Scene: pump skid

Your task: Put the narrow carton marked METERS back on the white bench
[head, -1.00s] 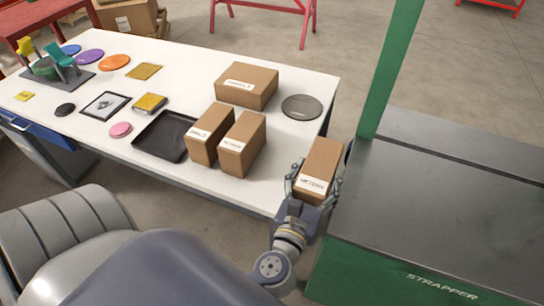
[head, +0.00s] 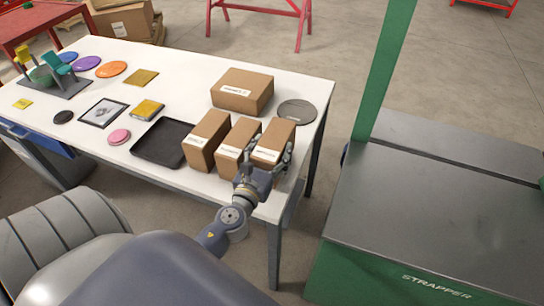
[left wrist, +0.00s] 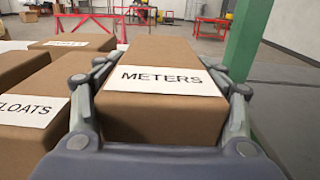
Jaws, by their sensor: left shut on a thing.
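The narrow brown carton marked METERS (head: 273,142) is between the fingers of my left gripper (head: 263,165), which is shut on it. Its label reads clearly in the left wrist view (left wrist: 160,79). The carton is over the right end of the white bench (head: 330,93), just right of another narrow carton (head: 238,146). In the left wrist view that neighbour is marked FLOATS (left wrist: 25,115), its label partly cut off. I cannot tell whether the METERS carton touches the bench top, as its base is hidden. My right gripper is not in view.
Another narrow carton (head: 206,140) stands left of the FLOATS one, beside a black tray (head: 162,143). A wider carton (head: 242,91) and a grey disc (head: 297,112) are behind. The green strapper (head: 430,215) stands to the right, across a gap.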

